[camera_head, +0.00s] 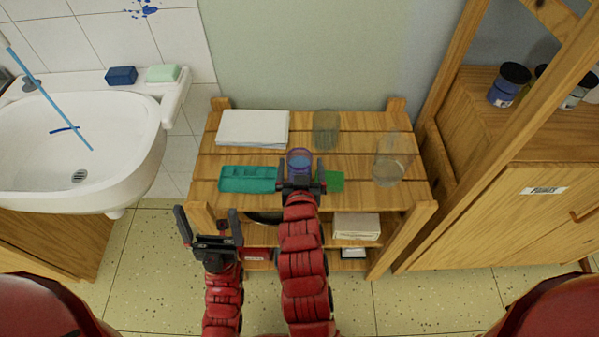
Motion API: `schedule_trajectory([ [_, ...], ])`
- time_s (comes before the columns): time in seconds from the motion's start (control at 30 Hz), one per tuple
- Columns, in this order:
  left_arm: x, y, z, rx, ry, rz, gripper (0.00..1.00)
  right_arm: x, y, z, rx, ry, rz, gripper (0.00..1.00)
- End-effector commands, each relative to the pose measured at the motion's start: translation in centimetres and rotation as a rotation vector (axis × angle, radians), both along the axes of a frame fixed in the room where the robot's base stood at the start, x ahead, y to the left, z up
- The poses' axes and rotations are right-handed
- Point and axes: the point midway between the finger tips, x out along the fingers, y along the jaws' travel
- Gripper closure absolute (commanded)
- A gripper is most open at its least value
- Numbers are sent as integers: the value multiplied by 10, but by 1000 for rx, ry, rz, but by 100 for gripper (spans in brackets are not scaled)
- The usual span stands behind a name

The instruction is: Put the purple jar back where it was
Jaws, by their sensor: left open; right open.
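A purple jar (299,156), see-through with a bluish inside, stands on the top of the slatted wooden shelf (345,143), between a teal tray and a green piece. My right gripper (301,170) is open right at the jar, its fingers to either side of the jar's near part. The gripper hides the jar's lower part, so I cannot tell whether they touch. My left gripper (207,213) is open and empty, low in front of the shelf's left side.
The shelf top also holds white paper (252,127), the teal tray (247,180), the green piece (333,181), a grey-green glass (326,128) and a clear glass (390,168). A sink (75,145) stands left. A wooden cabinet (500,215) with lidded jars (505,91) stands right.

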Motion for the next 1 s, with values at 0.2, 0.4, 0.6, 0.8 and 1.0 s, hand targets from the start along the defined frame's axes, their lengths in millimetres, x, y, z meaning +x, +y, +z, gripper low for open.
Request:
schedule_trajectory([
  [0.2, 0, 0, 0, 0, 0, 0, 0, 15, 0, -6, -1, 4, 0, 0],
  [0.4, 0, 0, -1, 0, 0, 0, 0, 37, 2, -17, 0, 1, -2, 0],
  [0.6, 0, 0, -2, 0, 0, 0, 0, 58, 3, -26, -2, 2, 0, 0],
  [0.8, 0, 0, -2, 0, 0, 0, 0, 61, 3, -28, 0, 2, 0, 0],
  [1.0, 0, 0, -2, 0, 0, 0, 0, 61, 3, -27, 0, 2, 0, 23],
])
